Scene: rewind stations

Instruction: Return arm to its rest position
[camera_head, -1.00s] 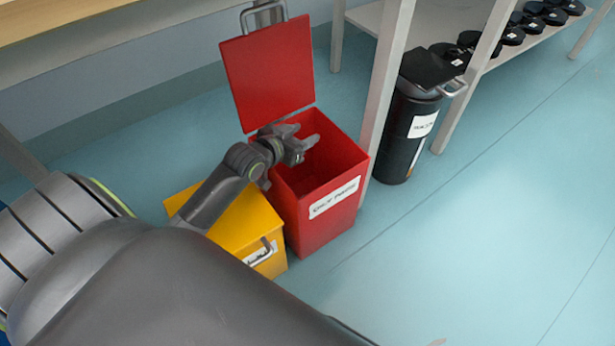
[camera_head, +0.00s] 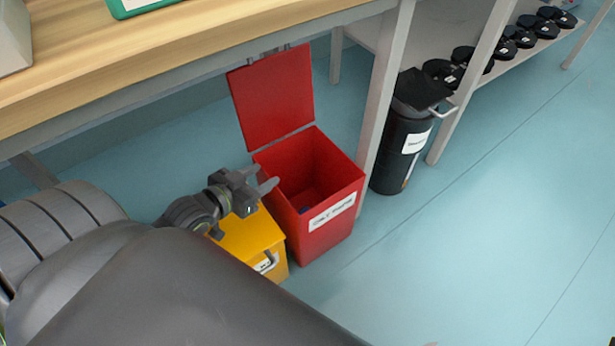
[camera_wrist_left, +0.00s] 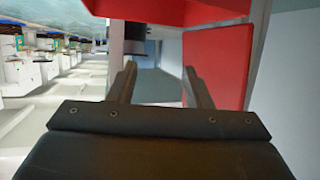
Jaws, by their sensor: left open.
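My left gripper (camera_head: 266,181) is open with nothing between its fingers. It is at the left edge of the red bin (camera_head: 328,236), above the yellow bin (camera_head: 250,238). The red bin has a white label and its red lid (camera_head: 272,98) stands up, open. Something small and blue shows at the bottom inside it. In the left wrist view, the two fingers (camera_wrist_left: 160,85) are apart, and red panels show above and to the right. My right gripper is not in view.
A wooden workbench (camera_head: 190,38) runs above and behind the bins. A black bin (camera_head: 397,150) with its dark lid stands right of a bench leg (camera_head: 384,90). A low shelf (camera_head: 520,50) holds several black round items. The floor at right is clear.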

